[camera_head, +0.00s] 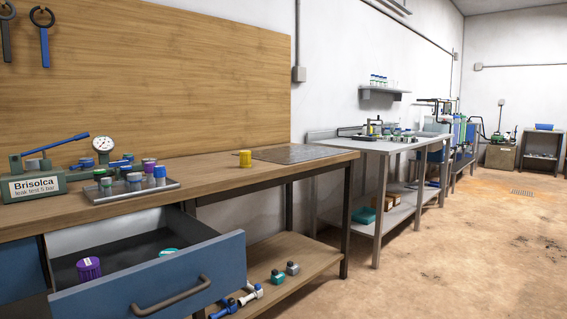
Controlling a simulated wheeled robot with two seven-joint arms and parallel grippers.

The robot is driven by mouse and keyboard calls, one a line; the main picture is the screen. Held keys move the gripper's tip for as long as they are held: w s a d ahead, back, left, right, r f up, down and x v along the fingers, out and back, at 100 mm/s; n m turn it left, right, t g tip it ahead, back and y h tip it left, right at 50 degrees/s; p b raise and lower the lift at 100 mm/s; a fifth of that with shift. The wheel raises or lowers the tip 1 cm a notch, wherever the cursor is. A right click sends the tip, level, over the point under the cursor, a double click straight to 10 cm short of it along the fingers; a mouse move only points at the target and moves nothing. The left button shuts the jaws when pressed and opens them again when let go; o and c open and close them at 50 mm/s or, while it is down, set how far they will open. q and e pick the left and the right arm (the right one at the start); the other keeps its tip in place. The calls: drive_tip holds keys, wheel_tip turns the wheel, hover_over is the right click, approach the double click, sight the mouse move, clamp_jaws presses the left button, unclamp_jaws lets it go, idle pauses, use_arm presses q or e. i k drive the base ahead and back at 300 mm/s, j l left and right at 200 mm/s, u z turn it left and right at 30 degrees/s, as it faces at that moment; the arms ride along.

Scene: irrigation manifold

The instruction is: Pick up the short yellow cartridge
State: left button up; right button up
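A short yellow cartridge (245,159) stands upright on the wooden workbench (215,172), to the left of a dark flat mat or plate (290,153). Nothing touches it, and there is bare bench top around it. Neither of my grippers is in view.
A grey tray (130,194) holds several capped cartridges, left of the yellow one. A Brisolca test unit (37,186) and a gauge (103,144) stand further left. An open drawer (150,288) with a purple cartridge (89,268) juts out below. Floor at right is clear.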

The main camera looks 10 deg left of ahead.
sight(246, 157)
drive_tip(key=i+l, duration=0.45)
drive_tip(key=i+l+u, duration=0.15)
drive_tip(key=i+l, duration=0.3)
drive_tip(key=l, duration=0.2)
